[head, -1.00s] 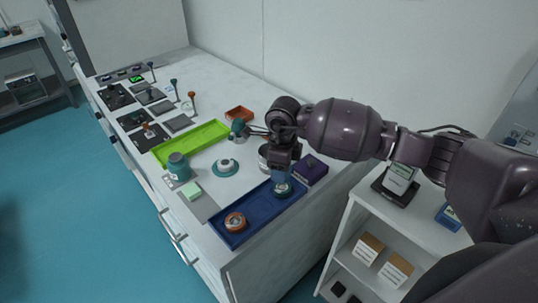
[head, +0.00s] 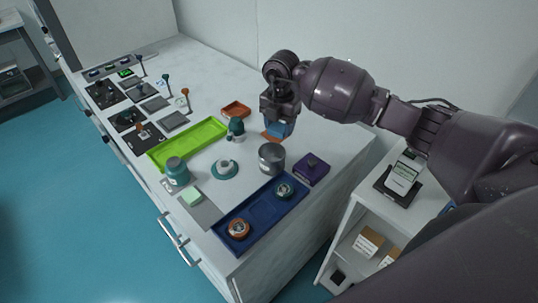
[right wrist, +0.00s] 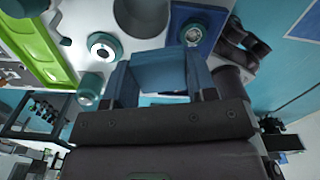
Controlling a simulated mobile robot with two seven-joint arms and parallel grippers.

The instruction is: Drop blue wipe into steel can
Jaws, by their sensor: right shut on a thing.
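My right gripper (head: 279,117) is shut on the blue wipe (head: 280,129), which hangs below the fingers. In the right wrist view the wipe (right wrist: 160,72) spans the space between the two fingers. The steel can (head: 271,160) is a grey open-topped cylinder standing on the bench, just below the wipe in the head view. It also shows in the right wrist view (right wrist: 141,16), cut by the top edge, beyond the wipe. The wipe and can appear apart. My left gripper is not in view.
A blue tray (head: 262,212) with two round items lies in front of the can. A purple box (head: 311,170) stands to its right, a teal-based round item (head: 225,168) and dark green bottle (head: 236,128) to its left. A lime tray (head: 187,144) lies farther left.

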